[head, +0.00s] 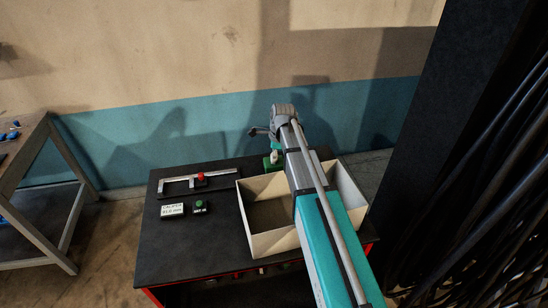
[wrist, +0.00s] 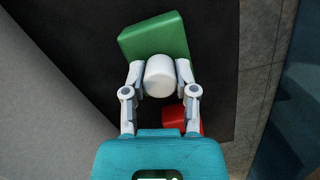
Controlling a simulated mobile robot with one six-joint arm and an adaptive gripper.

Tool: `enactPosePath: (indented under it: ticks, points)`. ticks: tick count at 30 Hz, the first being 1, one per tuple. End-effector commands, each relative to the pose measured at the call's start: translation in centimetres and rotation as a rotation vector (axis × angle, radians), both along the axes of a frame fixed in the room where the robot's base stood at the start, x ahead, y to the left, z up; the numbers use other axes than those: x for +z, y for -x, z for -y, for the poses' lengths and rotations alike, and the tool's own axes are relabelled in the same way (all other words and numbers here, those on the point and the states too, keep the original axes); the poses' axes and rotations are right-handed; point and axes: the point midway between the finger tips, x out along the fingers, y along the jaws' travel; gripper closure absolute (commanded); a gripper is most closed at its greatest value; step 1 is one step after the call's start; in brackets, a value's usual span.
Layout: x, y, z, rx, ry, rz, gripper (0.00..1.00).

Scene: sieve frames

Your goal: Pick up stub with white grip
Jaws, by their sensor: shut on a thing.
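The stub is a green block (wrist: 155,38) with a white round grip (wrist: 159,78). My gripper (wrist: 160,74) has its two fingers closed on either side of the white grip in the wrist view. In the head view the green block (head: 273,163) shows small at the back of the black table, left of my arm, with the white grip (head: 275,155) above it. I cannot tell whether the block rests on the table or hangs just above it.
A red piece (wrist: 189,119) lies partly hidden under my gripper. A cardboard box (head: 257,240) stands close in front of the stub. A caliper-like tool with a red knob (head: 200,178), a white label block (head: 172,210) and a small green-topped block (head: 200,206) are on the table's left.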

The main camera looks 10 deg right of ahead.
Motion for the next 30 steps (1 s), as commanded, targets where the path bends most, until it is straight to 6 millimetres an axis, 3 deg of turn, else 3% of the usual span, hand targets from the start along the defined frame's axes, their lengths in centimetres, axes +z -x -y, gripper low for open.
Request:
enactPosePath:
  ticks: [30]
  points:
    - [8.9, 0.0, 0.0, 0.0, 0.0, 0.0, 1.0]
